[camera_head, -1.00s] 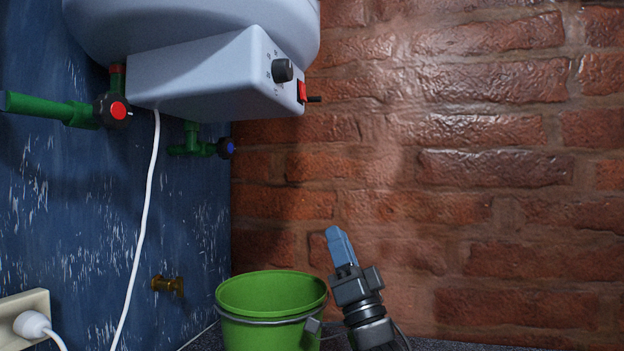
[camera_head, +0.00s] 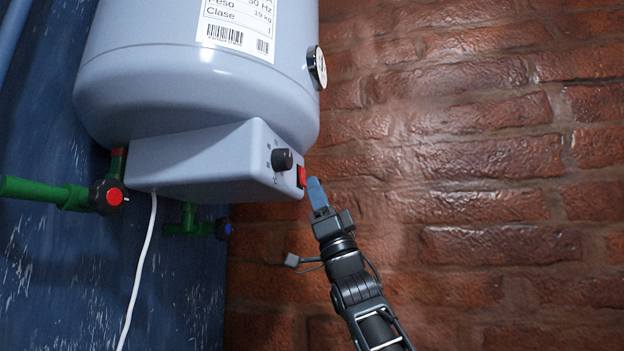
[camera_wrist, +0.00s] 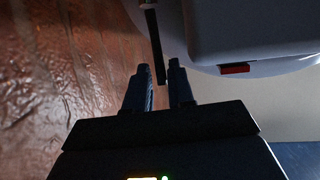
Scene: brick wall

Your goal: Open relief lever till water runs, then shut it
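The white water heater (camera_head: 195,95) hangs at the left, with a control box below it. The relief lever shows as a thin black rod (camera_wrist: 156,45) in the wrist view, its end between my fingertips. In the head view the lever is hidden behind my gripper (camera_head: 315,188), which is raised at the box's right side, by the red switch (camera_head: 301,177). My gripper (camera_wrist: 160,75) is open, with a narrow gap visible on each side of the rod. No running water shows.
The black knob (camera_head: 282,159) is left of the red switch. A red-capped valve (camera_head: 114,196) and a blue-capped valve (camera_head: 223,229) are on green pipes below the heater. A white cable (camera_head: 143,260) hangs down. The brick wall (camera_head: 470,180) bounds the right side.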

